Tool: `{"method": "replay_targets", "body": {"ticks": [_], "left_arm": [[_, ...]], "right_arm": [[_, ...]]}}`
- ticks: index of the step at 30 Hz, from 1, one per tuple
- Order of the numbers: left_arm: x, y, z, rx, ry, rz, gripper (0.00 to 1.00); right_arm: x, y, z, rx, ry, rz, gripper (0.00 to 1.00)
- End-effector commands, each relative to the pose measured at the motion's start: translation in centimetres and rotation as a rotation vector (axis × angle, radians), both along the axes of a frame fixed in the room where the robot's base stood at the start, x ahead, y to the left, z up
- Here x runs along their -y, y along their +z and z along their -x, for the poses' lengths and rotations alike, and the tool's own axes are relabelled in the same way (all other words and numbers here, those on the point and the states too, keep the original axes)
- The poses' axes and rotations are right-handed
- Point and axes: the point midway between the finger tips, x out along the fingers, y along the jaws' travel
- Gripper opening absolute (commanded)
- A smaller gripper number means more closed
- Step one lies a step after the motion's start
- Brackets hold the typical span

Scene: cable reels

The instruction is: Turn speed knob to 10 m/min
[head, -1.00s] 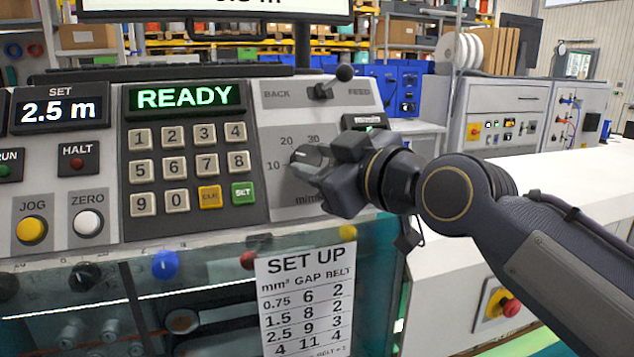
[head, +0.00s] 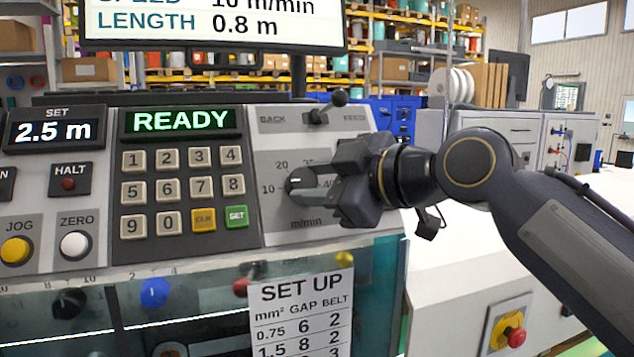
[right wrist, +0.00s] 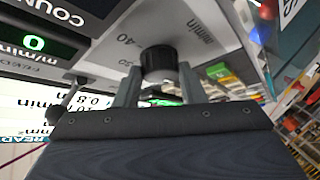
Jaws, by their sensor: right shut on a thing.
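The speed knob (head: 295,183) is a dark round knob on the grey panel at the right of the keypad, with 10, 20 and m/min marks around it. Its white pointer line points left toward the 10. My right gripper (head: 312,185) is shut on the knob from the right and hides part of the scale. In the right wrist view the knob (right wrist: 159,62) sits between the two fingers (right wrist: 160,85). The upper screen (head: 215,22) reads speed 10 m/min and length 0.8 m. My left gripper is not in view.
A back/feed lever (head: 337,99) stands just above the knob. The keypad (head: 183,188) with a green READY display (head: 181,121) is to the left. A SET UP card (head: 300,310) hangs below. A red stop button (head: 515,337) is at the lower right.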

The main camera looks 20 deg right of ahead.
Motion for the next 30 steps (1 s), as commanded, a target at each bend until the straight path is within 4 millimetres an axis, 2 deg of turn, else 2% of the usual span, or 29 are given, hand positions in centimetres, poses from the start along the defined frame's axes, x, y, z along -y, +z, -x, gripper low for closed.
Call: {"method": "replay_targets", "body": {"ticks": [4, 5, 9, 20, 30], "left_arm": [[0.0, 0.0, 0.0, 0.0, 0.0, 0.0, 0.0], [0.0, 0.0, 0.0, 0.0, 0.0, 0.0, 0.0], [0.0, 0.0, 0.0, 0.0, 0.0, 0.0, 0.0], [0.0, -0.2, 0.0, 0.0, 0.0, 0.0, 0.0], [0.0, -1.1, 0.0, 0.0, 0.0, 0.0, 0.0]], "right_arm": [[-0.1, 0.0, 0.1, 0.0, 0.002, 0.001, 0.14], [-0.1, 0.0, 0.1, 0.0, 0.002, 0.001, 0.39], [-0.1, 0.0, 0.1, 0.001, 0.001, 0.0, 0.57], [0.3, 0.2, 0.6, 0.004, -0.001, -0.001, 0.58], [3.0, 1.3, 5.2, 0.006, 0.0, -0.001, 0.58]]}}
